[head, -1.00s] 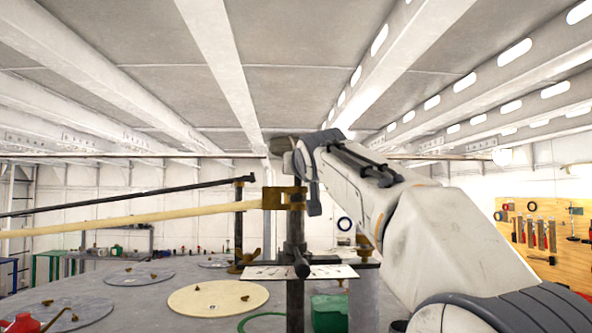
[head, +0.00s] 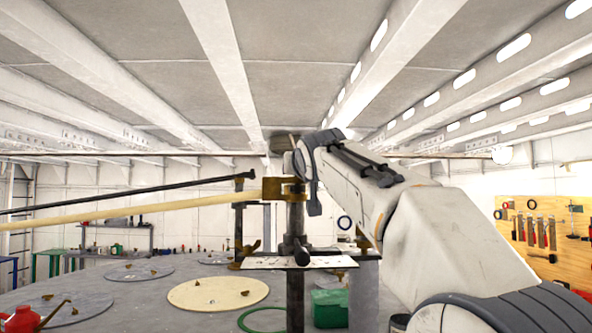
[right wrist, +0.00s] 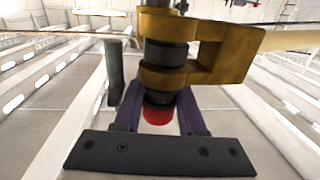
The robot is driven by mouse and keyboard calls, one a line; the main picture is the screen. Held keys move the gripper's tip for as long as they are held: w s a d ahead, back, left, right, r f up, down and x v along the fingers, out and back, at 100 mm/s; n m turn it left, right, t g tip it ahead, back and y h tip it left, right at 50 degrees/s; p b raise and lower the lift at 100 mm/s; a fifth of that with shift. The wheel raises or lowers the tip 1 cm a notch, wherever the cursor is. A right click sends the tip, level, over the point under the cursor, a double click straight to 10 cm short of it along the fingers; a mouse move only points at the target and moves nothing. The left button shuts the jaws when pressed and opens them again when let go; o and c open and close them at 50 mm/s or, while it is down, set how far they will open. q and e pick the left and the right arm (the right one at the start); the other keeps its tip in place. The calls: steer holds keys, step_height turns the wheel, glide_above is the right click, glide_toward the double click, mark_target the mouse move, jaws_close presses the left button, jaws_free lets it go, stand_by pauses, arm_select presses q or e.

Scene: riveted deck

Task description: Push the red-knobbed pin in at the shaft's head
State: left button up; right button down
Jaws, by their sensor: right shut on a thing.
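The red knob of the pin (right wrist: 158,116) shows in the right wrist view between the two dark purple fingers of my right gripper (right wrist: 160,107), which is shut on it. The knob lines up with the black head of the shaft (right wrist: 160,97), just beyond it; how deep the pin sits is hidden. A brass clamp (right wrist: 195,60) surrounds the shaft past the head. In the head view the shaft (head: 295,215) stands upright under my right wrist, which hides the pin and the fingertips. My left gripper is out of view.
A pale yellow boom (head: 150,212) runs left from the brass clamp, with a black bar (head: 120,194) behind it. A white plate (head: 300,262) sits around the shaft. Below is a grey deck with round covers, a green box (head: 328,308) and a red can (head: 20,318).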

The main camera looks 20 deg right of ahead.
steer(key=shift+f, duration=0.2)
steer(key=c, duration=0.7)
jaws_free()
steer(key=o, duration=0.3)
steer(key=shift+a, duration=0.2)
steer(key=shift+d+r, duration=0.1)
steer(key=shift+d, duration=0.1)
